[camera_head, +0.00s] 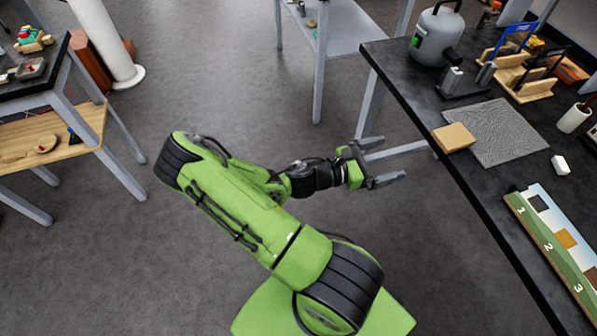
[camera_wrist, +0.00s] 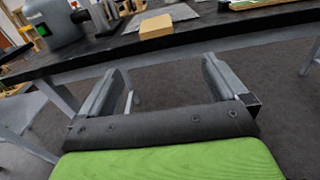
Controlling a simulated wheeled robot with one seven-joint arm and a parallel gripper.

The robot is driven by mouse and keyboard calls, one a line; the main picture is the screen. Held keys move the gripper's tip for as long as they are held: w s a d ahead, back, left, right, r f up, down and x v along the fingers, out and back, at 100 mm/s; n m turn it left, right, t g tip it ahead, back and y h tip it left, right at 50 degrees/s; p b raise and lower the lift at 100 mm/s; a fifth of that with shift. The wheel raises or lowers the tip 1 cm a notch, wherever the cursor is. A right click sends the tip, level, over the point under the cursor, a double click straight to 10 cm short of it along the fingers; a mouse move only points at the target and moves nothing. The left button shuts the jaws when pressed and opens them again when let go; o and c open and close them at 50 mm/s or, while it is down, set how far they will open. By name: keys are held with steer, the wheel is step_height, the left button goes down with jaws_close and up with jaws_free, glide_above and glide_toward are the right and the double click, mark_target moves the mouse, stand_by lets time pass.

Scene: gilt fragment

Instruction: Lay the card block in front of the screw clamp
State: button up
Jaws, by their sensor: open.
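A tan, box-shaped block (camera_head: 453,138), which looks like the card block, lies near the left edge of the dark workbench, partly over the corner of a grey mat. It also shows in the wrist view (camera_wrist: 156,29). A dark-based metal fixture with upright grey blocks (camera_head: 455,82), perhaps the screw clamp, stands behind the mat; I cannot be sure of it. It appears small in the wrist view (camera_wrist: 103,19). My gripper (camera_head: 388,160) is open and empty, off the bench's left side and apart from the block. Its two fingers are spread in the wrist view (camera_wrist: 163,68).
The grey mat (camera_head: 497,132) covers part of the workbench (camera_head: 455,177). A grey tank (camera_head: 437,36), a wooden tool rack (camera_head: 522,85), a small white block (camera_head: 560,165) and a numbered board (camera_head: 553,243) stand around it.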

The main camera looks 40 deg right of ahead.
steer(key=w+a+m+t+y, duration=0.2)
steer(key=w+a+m+y, duration=0.1)
steer(key=a+m+y, duration=0.4)
steer(key=w+a+m+t+y, duration=0.3)
steer(key=a+m+y, duration=0.15)
steer(key=a, duration=0.45)
steer(key=a+r+m+t+y, duration=0.1)
steer(key=a+r+t+y, duration=0.2)
steer(key=a+r, duration=0.6)
steer(key=shift+w+r+t+y, duration=0.25)
steer(key=shift+w+t+y, duration=0.15)
steer(key=shift+t, duration=0.3)
steer(key=s+a+r+t, duration=0.1)
steer(key=r, duration=0.1)
steer(key=s+a+r+t, duration=0.1)
steer(key=s+a+r, duration=0.1)
steer(key=s+a+r+t+y, duration=0.1)
steer(key=a+r, duration=0.1)
steer(key=r, duration=0.1)
steer(key=shift+s+a+m, duration=0.15)
steer(key=shift+s+m, duration=0.1)
steer(key=shift+s, duration=0.1)
steer(key=shift+w, duration=0.1)
